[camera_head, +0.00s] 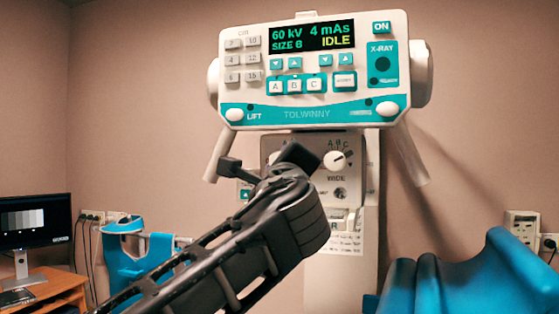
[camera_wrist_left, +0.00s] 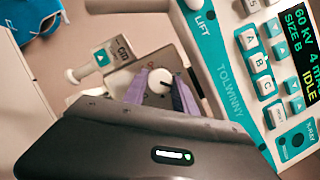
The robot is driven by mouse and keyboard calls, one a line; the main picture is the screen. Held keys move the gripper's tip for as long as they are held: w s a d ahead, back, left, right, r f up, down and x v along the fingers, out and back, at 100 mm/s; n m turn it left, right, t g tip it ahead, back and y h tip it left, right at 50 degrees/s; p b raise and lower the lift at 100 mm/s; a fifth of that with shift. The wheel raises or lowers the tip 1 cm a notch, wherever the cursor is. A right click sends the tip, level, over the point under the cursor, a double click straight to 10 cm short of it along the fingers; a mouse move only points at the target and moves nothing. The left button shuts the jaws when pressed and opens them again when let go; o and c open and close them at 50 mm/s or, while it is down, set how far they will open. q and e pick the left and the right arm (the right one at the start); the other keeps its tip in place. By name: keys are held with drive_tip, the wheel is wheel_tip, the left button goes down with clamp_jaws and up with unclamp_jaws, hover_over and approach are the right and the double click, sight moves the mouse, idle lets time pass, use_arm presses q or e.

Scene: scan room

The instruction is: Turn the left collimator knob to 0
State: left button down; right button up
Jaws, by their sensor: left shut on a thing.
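The collimator panel (camera_head: 347,180) hangs below the teal and white console. My left gripper (camera_head: 296,158) reaches up to the left part of the panel and hides the left knob in the head view. In the left wrist view, the white left knob (camera_wrist_left: 160,80) sits between the purple fingers of my left gripper (camera_wrist_left: 163,94), which is shut on it. A short dark mark on the knob points right in that picture. Its scale numbers are covered or too small to read. The right knob (camera_head: 336,161) is white, under the letters A B C and above "WIDE". My right gripper is not in view.
The console (camera_head: 310,112) overhangs the panel closely, its display (camera_head: 311,37) reading 60 kV, 4 mAs, IDLE. A small side lever (camera_wrist_left: 88,70) juts out beside the panel. A blue padded thing (camera_head: 470,280) stands at lower right. A monitor (camera_head: 35,220) is at left.

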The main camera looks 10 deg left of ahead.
use_arm(q)
drive_tip(key=shift+a+r+n+g+h+p, duration=0.1)
drive_tip(key=shift+n+g+h+p, duration=1.2)
drive_tip(key=shift+n, duration=2.4)
drive_tip(key=shift+a+r+n+g+h+p, duration=0.1)
drive_tip(key=shift+n+g+h+p, duration=1)
drive_tip(key=shift+n+p, duration=1.85)
drive_tip(key=shift+a+n+g+h+p, duration=0.1)
drive_tip(key=shift+n+g+h+p, duration=1.15)
drive_tip(key=shift+n, duration=3.2)
drive_tip(key=shift+t+h+b, duration=0.35)
drive_tip(key=shift+t, duration=0.1)
drive_tip(key=c, duration=1.3)
unclamp_jaws()
drive_tip(key=shift+r, duration=0.15)
